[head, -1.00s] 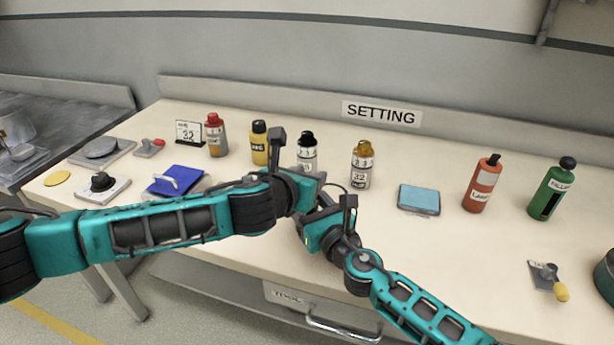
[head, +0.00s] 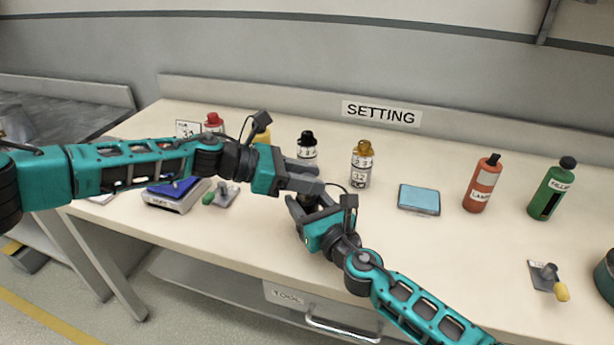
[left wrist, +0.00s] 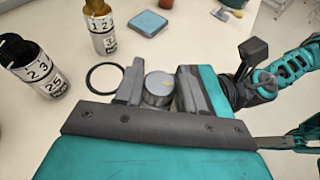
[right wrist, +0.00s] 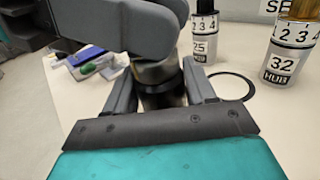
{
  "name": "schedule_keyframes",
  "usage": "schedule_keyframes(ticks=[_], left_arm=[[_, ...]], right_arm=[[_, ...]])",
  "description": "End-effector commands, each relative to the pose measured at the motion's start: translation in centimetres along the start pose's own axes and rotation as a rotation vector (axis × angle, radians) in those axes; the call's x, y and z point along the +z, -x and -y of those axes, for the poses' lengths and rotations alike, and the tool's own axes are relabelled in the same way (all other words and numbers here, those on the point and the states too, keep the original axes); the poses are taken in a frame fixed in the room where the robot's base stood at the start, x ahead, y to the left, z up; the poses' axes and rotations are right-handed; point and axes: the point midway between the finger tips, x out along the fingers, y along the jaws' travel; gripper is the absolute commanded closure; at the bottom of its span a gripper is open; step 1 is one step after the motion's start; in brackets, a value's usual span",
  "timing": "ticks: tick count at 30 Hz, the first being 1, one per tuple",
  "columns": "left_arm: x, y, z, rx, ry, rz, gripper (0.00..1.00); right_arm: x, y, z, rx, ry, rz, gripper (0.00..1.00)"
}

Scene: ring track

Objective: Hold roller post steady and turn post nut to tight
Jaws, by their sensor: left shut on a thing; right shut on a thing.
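My left gripper (head: 314,190) reaches in from the left and is shut on the nut's sides. The roller post (right wrist: 164,95) is a dark upright cylinder directly under the nut. My right gripper (head: 301,207) is shut on the post, below my left gripper. In the right wrist view the left gripper covers part of the nut. In the head view both grippers hide most of the post and nut.
Behind the grippers stand a black-capped bottle (head: 307,147) marked 25 and an amber-capped bottle (head: 361,165) marked 32. A thin black ring (left wrist: 104,78) lies beside the post. A blue pad (head: 419,198) lies to the right.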

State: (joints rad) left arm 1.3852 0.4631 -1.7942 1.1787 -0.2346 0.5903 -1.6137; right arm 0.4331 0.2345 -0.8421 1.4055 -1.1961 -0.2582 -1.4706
Motion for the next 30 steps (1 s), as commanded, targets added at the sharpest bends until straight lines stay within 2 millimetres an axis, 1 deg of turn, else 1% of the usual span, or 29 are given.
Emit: schedule_keyframes(ticks=[1, 6, 15, 23, 30], left_arm=[[0.08, -0.07, -0.23, -0.028, -0.013, 0.002, 0.91], [0.14, -0.08, -0.22, -0.137, -0.059, 0.001, 0.91], [0.25, -0.09, -0.30, -0.273, -0.121, 0.000, 0.91], [0.25, -0.05, -0.26, -0.341, -0.150, 0.000, 0.91], [0.21, 0.02, -0.14, -0.366, -0.154, 0.002, 0.91]], right_arm=[[-0.07, 0.04, -0.27, 0.006, 0.000, -0.001, 0.85], [-0.08, 0.05, -0.31, 0.007, 0.001, -0.001, 0.85], [-0.10, 0.06, -0.38, 0.009, 0.003, -0.002, 0.85], [-0.12, 0.07, -0.47, 0.011, 0.003, -0.002, 0.85], [-0.13, 0.08, -0.51, 0.011, 0.002, -0.002, 0.85]])
